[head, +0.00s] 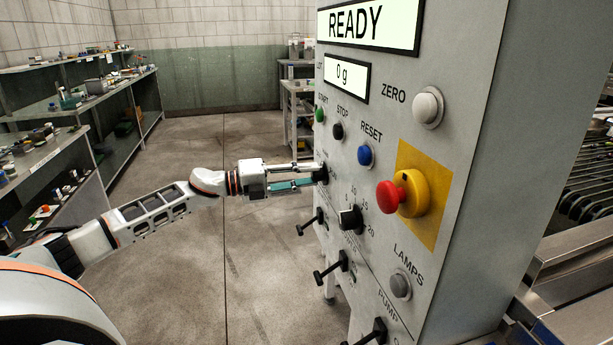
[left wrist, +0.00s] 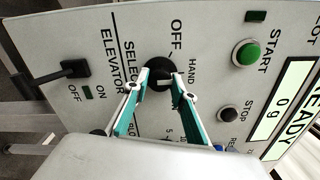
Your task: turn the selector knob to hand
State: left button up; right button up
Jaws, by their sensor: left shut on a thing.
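The selector knob (left wrist: 158,77) is a black round knob on the grey control panel, beside the printed words OFF and HAND in the left wrist view. A pale mark shows on it, but I cannot tell for certain which word it points to. My left gripper (left wrist: 162,82) is shut on the knob, one fingertip on each side. In the head view my left gripper (head: 316,174) reaches the panel's left edge from the left, and its fingers mostly hide the knob. Part of the lettering is hidden behind the fingers. My right gripper is not in view.
Near the gripper are the START button (head: 320,114), black STOP button (head: 338,131), blue RESET button (head: 365,155) and another black knob (head: 350,218). A red emergency stop (head: 390,196) stands out further right. Black levers (head: 331,268) project below. Open floor lies left.

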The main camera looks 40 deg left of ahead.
pick_arm(q)
jog(key=o, duration=1.1)
jog(key=shift+v, duration=5.95)
